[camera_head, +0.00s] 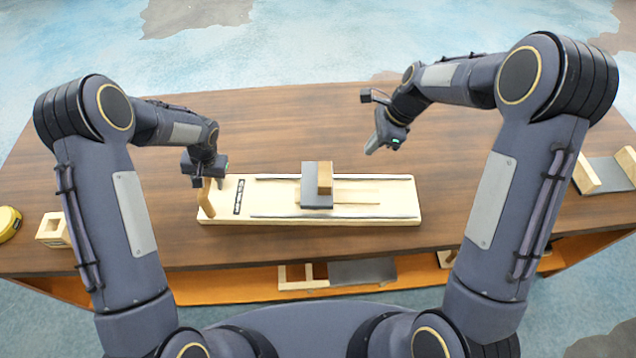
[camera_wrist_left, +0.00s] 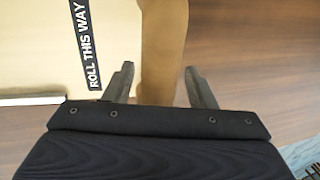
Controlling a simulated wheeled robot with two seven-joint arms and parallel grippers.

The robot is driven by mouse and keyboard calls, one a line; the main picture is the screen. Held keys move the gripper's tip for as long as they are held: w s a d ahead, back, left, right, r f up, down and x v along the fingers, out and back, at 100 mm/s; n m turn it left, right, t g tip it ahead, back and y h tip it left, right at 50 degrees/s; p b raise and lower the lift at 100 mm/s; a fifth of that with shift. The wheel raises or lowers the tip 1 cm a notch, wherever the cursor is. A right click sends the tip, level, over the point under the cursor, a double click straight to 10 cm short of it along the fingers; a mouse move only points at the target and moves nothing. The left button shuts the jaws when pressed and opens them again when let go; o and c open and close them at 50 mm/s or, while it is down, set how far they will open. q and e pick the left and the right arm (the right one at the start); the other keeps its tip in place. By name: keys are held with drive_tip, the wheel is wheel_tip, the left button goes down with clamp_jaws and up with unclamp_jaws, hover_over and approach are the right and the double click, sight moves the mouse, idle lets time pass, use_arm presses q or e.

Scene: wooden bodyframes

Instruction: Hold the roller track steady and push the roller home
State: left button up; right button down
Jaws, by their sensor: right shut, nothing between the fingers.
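The roller track (camera_head: 385,212) is a pale wooden board with two grey rails, lying lengthwise on the table. The roller, a grey block with a wooden piece on it (camera_head: 317,198), sits between the rails near mid-track. A wooden post (camera_head: 206,200) stands at the track's left end; the left wrist view shows it too (camera_wrist_left: 163,50). My left gripper (camera_head: 210,182) is at this post. Its open fingers (camera_wrist_left: 160,75) lie on either side of it, with a small gap visible on one side. My right gripper (camera_head: 372,148) is shut and empty, above the table behind and right of the roller.
The dark wooden table (camera_head: 290,125) is clear behind the track. A small wooden block (camera_head: 52,229) and a yellow round thing (camera_head: 9,222) are at the left. Wood and grey parts (camera_head: 608,172) lie at the right. More parts (camera_head: 360,271) sit on the lower shelf.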

use_arm(q)
drive_tip(key=shift+r, duration=0.15)
wheel_tip(320, 180, up, 12)
drive_tip(key=d, duration=0.2)
drive_tip(key=shift+d+f, duration=0.2)
drive_tip(key=shift+f, duration=0.05)
drive_tip(key=shift+s, duration=0.1)
drive_tip(key=s+a+r+n+t+h+b, duration=0.2)
drive_tip(key=s+r+h, duration=0.1)
drive_tip(key=s+r, duration=0.9)
use_arm(e)
drive_tip(key=s+d+r+n+t, duration=0.3)
drive_tip(key=s+r+n, duration=0.5)
drive_tip(key=s+r, duration=0.4)
use_arm(q)
drive_tip(key=s+d+f+t+h+b, duration=0.1)
drive_tip(key=s+d, duration=0.1)
drive_tip(key=s, duration=0.7)
drive_tip(key=s+d+f+t+h+b, duration=0.1)
drive_tip(key=s+d+t+h, duration=0.1)
drive_tip(key=s, duration=0.6)
drive_tip(key=shift+s+d+n, duration=0.3)
drive_tip(key=shift+s, duration=0.05)
use_arm(e)
drive_tip(key=s+f+n+t, duration=0.2)
drive_tip(key=s+n, duration=0.7)
drive_tip(key=s, duration=0.7)
drive_tip(key=shift+s+a+f+n, duration=0.15)
drive_tip(key=shift+s+n, duration=0.15)
drive_tip(key=shift+s, duration=0.1)
